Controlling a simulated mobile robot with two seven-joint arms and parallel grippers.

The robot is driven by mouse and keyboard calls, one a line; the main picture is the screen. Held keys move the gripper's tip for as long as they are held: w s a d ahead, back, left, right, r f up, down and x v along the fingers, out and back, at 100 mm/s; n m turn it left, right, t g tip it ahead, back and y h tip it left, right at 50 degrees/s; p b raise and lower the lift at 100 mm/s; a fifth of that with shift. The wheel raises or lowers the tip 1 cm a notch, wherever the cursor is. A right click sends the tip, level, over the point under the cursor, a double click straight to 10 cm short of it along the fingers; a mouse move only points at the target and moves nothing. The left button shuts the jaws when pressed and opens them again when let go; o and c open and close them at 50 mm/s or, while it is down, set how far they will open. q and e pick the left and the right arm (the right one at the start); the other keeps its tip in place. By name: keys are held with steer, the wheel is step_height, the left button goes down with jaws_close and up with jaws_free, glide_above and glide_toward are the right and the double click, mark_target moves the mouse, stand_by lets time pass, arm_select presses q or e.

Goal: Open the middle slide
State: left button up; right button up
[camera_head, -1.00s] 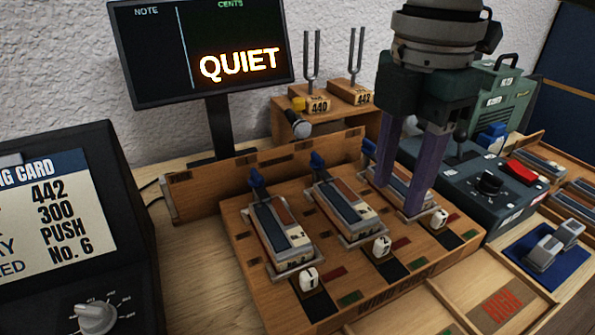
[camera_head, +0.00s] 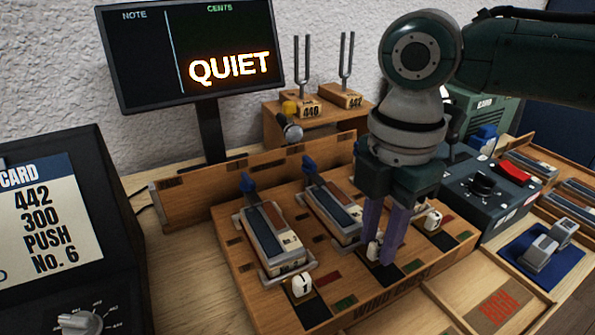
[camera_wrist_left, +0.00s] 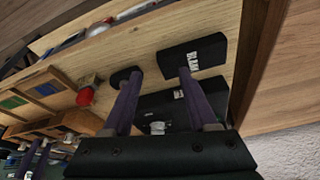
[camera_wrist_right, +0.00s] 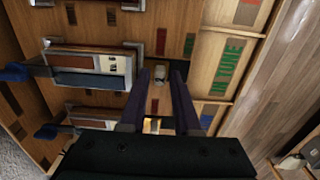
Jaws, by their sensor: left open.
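The wooden wind chest (camera_head: 240,288) carries three reed units in a row, each with a white slide knob in front. The middle slide's white knob (camera_head: 374,251) shows at the fingertips of my right gripper (camera_head: 377,257), partly covered. In the right wrist view, a white knob (camera_wrist_right: 160,74) sits between the open fingertips, with a gap on each side. The middle reed unit (camera_head: 334,214) is behind it. The left knob (camera_head: 302,285) and right knob (camera_head: 433,220) stand clear. My left gripper (camera_wrist_left: 158,92) is open and empty in its wrist view, outside the head view.
A monitor reading QUIET (camera_head: 195,55) and a stand with two tuning forks (camera_head: 320,120) are behind the chest. A dark control box (camera_head: 490,195) stands to the right. Shallow wooden trays (camera_head: 470,285) lie in front. A card box (camera_head: 60,240) stands left.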

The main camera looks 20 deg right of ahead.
jaws_close()
stand_by(1.1)
